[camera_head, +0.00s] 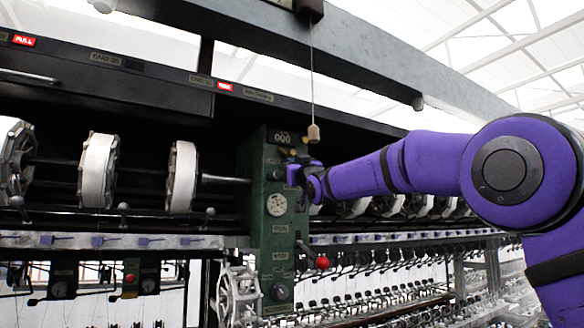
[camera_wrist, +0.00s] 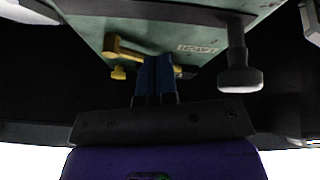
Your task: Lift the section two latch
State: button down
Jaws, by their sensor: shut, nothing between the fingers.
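The green section post (camera_head: 275,225) stands in the middle of the head view, with a dial and small plates on it. In the wrist view a brass latch lever (camera_wrist: 127,52) sits on the green face, with a small brass knob below it. A small label plate (camera_wrist: 195,47) is to its right; its lettering is hard to read. My gripper (camera_head: 294,174) is at the upper right of the post. In the wrist view its blue fingers (camera_wrist: 155,68) are shut and empty, overlapping the lever's right part. I cannot tell whether they touch it.
A wooden cord pull (camera_head: 313,133) hangs just above my gripper. A red ball knob (camera_head: 322,262) sticks out lower right of the post. White reels (camera_head: 98,170) are at left.

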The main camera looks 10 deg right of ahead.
jog(key=v, duration=1.6)
jog(key=shift+s+a+f, duration=0.15)
jog(key=shift+a+f, duration=0.1)
jog(key=shift+f, duration=0.3)
dwell(0.4)
